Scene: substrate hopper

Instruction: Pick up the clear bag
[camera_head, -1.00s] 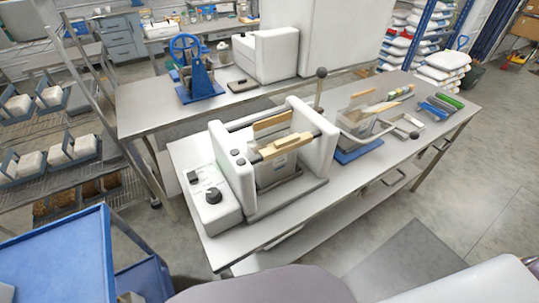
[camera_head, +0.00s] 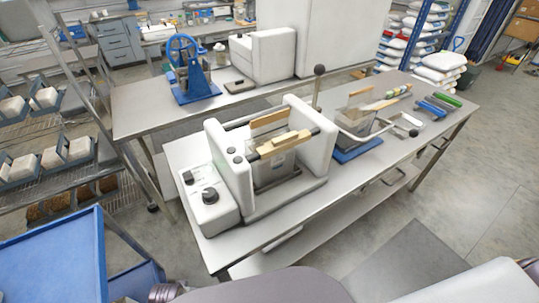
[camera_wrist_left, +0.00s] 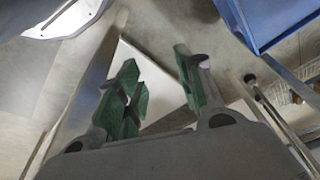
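A clear bag (camera_head: 276,168) with a wooden strip along its top hangs between the white walls of the sealer-like machine (camera_head: 227,189) on the front bench. A second clear bag (camera_head: 357,122), also with a wooden strip, stands in a blue-based holder (camera_head: 357,152) to its right. Which one the task means cannot be told. In the left wrist view my left gripper (camera_wrist_left: 160,88) has its green-padded fingers apart with nothing between them, away from both bags. My right gripper is not in view.
The steel bench (camera_head: 283,233) has a tray (camera_head: 407,126) and blue and green tools (camera_head: 437,105) at its right. A blue cart (camera_head: 62,250) stands at lower left. A wire rack (camera_head: 62,180) stands at left.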

